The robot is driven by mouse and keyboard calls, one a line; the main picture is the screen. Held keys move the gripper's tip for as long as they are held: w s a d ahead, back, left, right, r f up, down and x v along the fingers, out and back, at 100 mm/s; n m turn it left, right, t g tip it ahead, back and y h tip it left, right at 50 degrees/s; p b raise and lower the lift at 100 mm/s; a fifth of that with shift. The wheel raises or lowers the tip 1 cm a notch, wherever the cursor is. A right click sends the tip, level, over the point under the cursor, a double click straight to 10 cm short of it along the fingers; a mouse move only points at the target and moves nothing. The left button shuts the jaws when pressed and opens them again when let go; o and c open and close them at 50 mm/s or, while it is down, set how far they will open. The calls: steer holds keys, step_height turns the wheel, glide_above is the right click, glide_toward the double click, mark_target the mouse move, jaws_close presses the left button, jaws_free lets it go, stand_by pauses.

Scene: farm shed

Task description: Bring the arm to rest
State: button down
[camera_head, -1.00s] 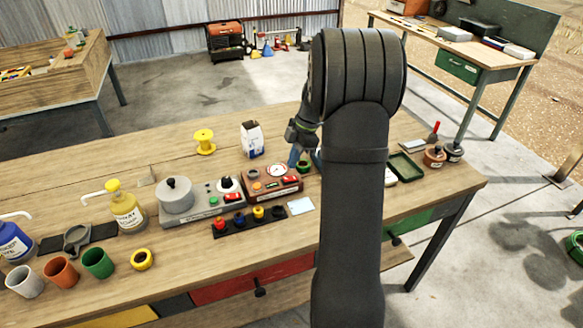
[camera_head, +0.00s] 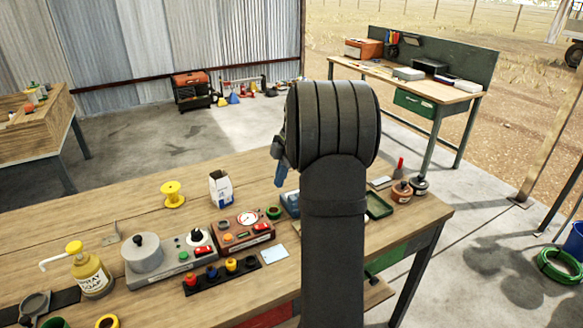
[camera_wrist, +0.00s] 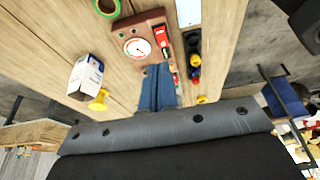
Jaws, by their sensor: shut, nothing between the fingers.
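My arm rises through the middle of the head view and bends away over the workbench (camera_head: 60,225). My gripper (camera_head: 281,174) shows only in part there, to the left of the arm's bend, with the rest hidden by the arm. In the wrist view its blue fingers (camera_wrist: 158,88) lie side by side, shut with nothing between them. They look to be clear of the bench top and its objects.
On the bench are a white carton (camera_head: 221,188), a yellow spool (camera_head: 173,194), a red gauge box (camera_head: 243,232), a hotplate with a pot (camera_head: 142,254), a soap bottle (camera_head: 90,275) and a green tray (camera_head: 379,204). Another workbench (camera_head: 410,83) stands behind.

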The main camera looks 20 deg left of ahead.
steer(key=s+a+f, duration=0.1)
steer(key=f, duration=0.1)
steer(key=s+a+f, duration=0.1)
steer(key=f, duration=0.2)
steer(key=s+a+f, duration=0.1)
steer(key=f, duration=0.2)
steer(key=shift+s+a, duration=0.4)
steer(key=shift+s+a+f, duration=0.15)
steer(key=shift+a+f, duration=0.05)
steer(key=shift+f, duration=0.1)
steer(key=shift+s+a+r+t+h, duration=0.1)
steer(key=shift+r+t+h, duration=0.1)
steer(key=shift+t+h, duration=0.3)
step_height(320, 180, up, 6)
steer(key=shift+w+d, duration=0.45)
